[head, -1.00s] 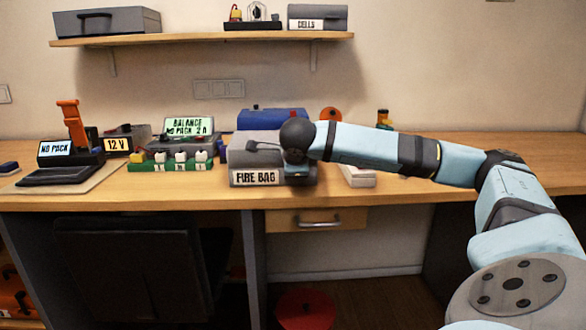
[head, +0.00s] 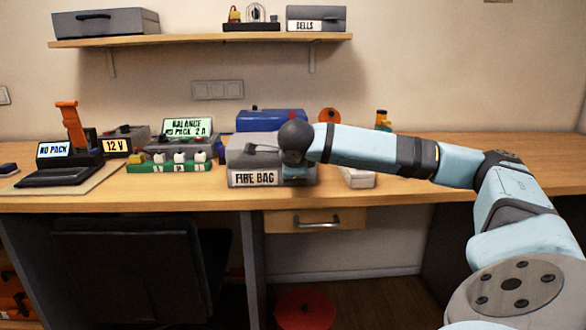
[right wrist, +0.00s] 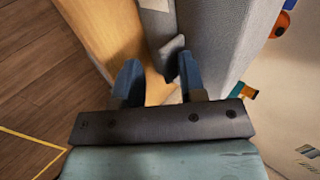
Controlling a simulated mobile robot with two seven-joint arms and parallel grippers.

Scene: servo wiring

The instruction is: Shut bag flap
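The grey fire bag (head: 240,157) sits on the workbench near its front edge, with a "FIRE BAG" label on its front. A dark tab (head: 262,148) shows on its top. My right gripper (head: 297,172) is at the bag's right front corner, partly hidden by my wrist. In the right wrist view, its two blue fingers (right wrist: 158,78) are apart, with a grey tab (right wrist: 171,55) of the bag (right wrist: 215,40) between or just beyond them. I cannot tell whether they touch it. How far the flap is closed is unclear. My left gripper is not in view.
A blue case (head: 271,119) stands behind the bag. A green balance board (head: 168,164) and a charger stand to its left. A small white box (head: 358,178) lies right of it, under my forearm.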

